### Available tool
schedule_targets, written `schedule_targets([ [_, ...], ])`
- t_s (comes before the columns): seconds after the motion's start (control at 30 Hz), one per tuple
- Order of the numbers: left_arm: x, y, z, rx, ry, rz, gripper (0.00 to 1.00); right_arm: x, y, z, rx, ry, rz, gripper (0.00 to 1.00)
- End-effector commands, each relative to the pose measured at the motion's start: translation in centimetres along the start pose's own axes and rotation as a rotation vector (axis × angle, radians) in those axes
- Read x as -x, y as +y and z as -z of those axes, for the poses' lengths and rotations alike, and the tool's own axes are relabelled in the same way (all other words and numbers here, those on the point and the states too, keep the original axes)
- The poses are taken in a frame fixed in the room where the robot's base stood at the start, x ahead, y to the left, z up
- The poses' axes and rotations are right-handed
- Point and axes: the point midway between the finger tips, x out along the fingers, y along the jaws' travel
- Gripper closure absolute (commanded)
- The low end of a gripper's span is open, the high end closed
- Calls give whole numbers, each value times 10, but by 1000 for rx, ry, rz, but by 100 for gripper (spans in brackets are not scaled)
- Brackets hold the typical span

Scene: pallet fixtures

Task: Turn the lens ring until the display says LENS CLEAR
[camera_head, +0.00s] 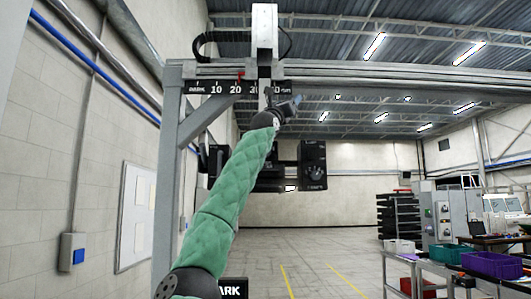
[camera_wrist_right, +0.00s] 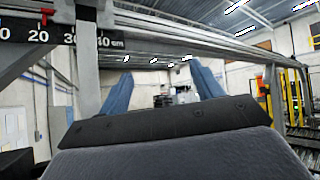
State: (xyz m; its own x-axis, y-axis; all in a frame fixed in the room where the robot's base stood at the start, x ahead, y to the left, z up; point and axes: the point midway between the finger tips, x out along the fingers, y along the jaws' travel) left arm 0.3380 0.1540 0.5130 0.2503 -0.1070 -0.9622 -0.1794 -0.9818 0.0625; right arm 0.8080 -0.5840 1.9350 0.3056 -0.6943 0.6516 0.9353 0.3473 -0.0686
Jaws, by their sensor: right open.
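A black device hangs under the overhead beam, partly behind my green-sleeved arm; its box-shaped right part (camera_head: 313,165) shows in the head view. I cannot make out a lens ring or a readable display in either view. My right gripper (camera_head: 294,102) is raised near the vertical post, above the black device, pointing right. In the right wrist view the two blue fingers of my right gripper (camera_wrist_right: 160,92) stand wide apart with nothing between them. My left gripper is not in view.
The overhead beam (camera_head: 400,85) carries a black scale (camera_head: 225,87) marked PARK and numbers, with a red pointer (camera_head: 240,75). A white vertical post (camera_head: 264,40) crosses it close to my gripper. Tables with bins (camera_head: 490,264) stand right. The floor (camera_head: 330,265) is open.

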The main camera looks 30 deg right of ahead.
Motion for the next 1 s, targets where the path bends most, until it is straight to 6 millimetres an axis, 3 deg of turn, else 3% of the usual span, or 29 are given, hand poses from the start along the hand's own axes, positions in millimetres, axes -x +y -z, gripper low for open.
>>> schedule_targets([
  [0.2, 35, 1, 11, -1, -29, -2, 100, 5, 43, 70, -332, 347, -171, 34],
  [0.33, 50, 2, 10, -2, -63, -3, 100, 24, 82, 98, -472, 534, -319, 34],
  [0.5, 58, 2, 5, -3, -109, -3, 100, 49, 115, 111, -546, 684, -467, 34],
  [0.63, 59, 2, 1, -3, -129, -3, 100, 59, 123, 114, -549, 733, -517, 34],
  [0.83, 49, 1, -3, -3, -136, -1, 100, 57, 128, 117, -544, 746, -528, 34],
  [1.0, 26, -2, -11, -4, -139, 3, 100, 48, 135, 123, -543, 745, -526, 34],
])
